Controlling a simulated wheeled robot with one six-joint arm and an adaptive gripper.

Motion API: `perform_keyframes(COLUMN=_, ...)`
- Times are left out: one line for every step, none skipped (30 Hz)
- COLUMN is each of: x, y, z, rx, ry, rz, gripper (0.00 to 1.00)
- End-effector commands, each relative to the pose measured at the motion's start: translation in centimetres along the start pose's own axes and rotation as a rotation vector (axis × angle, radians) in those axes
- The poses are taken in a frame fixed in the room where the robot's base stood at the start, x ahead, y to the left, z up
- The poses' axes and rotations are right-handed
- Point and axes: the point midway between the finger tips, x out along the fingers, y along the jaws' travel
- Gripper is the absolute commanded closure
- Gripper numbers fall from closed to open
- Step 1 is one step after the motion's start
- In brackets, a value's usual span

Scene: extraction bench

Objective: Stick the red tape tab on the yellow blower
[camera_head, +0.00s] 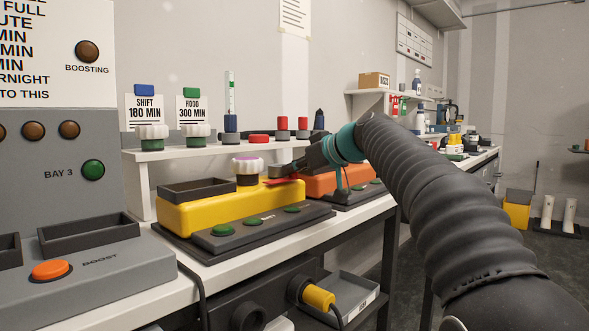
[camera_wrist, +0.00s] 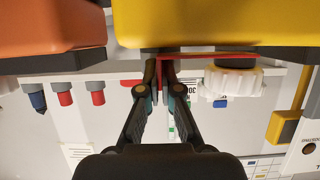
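The yellow blower (camera_head: 225,208) sits on a dark base on the bench, with a black tray and a white-and-purple knob on top. It fills the top of the wrist view (camera_wrist: 225,22). The red tape tab (camera_head: 284,181) is a thin strip at the top of the blower's right end. In the wrist view the tab (camera_wrist: 215,56) runs along the blower's edge from my fingertips. My gripper (camera_head: 290,172) is at that end, its fingers (camera_wrist: 161,64) close together on the tab. Whether the tab is fully flat against the blower cannot be told.
An orange blower (camera_head: 326,183) stands close to the right, behind my gripper. A white shelf (camera_head: 190,152) with knobs and several coloured pegs runs behind the yellow blower. Green buttons (camera_head: 258,219) line its front base. A grey panel (camera_head: 100,270) with an orange button is at the left.

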Motion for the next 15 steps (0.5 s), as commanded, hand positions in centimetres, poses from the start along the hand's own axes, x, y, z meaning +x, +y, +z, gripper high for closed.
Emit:
perform_keyframes(x=0.06, y=0.01, z=0.10, rx=0.000, ry=-0.001, rz=0.000, gripper=1.00)
perform_keyframes(x=0.07, y=0.01, z=0.13, rx=0.000, ry=-0.001, rz=0.000, gripper=1.00)
perform_keyframes(x=0.08, y=0.01, z=0.17, rx=0.000, ry=-0.001, rz=0.000, gripper=1.00)
perform_keyframes(x=0.09, y=0.02, z=0.21, rx=0.000, ry=-0.001, rz=0.000, gripper=1.00)
perform_keyframes(x=0.11, y=0.02, z=0.25, rx=0.000, ry=-0.001, rz=0.000, gripper=1.00)
perform_keyframes(x=0.13, y=0.02, z=0.30, rx=0.000, ry=-0.001, rz=0.000, gripper=1.00)
perform_keyframes(x=0.14, y=0.02, z=0.33, rx=0.000, ry=-0.001, rz=0.000, gripper=1.00)
perform_keyframes(x=0.16, y=0.03, z=0.37, rx=0.000, ry=-0.001, rz=0.000, gripper=1.00)
perform_keyframes(x=0.18, y=0.03, z=0.42, rx=0.000, ry=-0.001, rz=0.000, gripper=1.00)
perform_keyframes(x=0.19, y=0.03, z=0.45, rx=0.000, ry=-0.001, rz=0.000, gripper=1.00)
perform_keyframes(x=0.20, y=0.03, z=0.48, rx=0.000, ry=-0.001, rz=0.000, gripper=1.00)
perform_keyframes(x=0.22, y=0.03, z=0.52, rx=0.000, ry=-0.001, rz=0.000, gripper=1.00)
perform_keyframes(x=0.23, y=0.04, z=0.56, rx=0.000, ry=-0.001, rz=0.000, gripper=1.00)
perform_keyframes(x=0.25, y=0.04, z=0.59, rx=0.000, ry=-0.001, rz=0.000, gripper=1.00)
perform_keyframes(x=0.27, y=0.04, z=0.64, rx=0.001, ry=-0.001, rz=0.000, gripper=1.00)
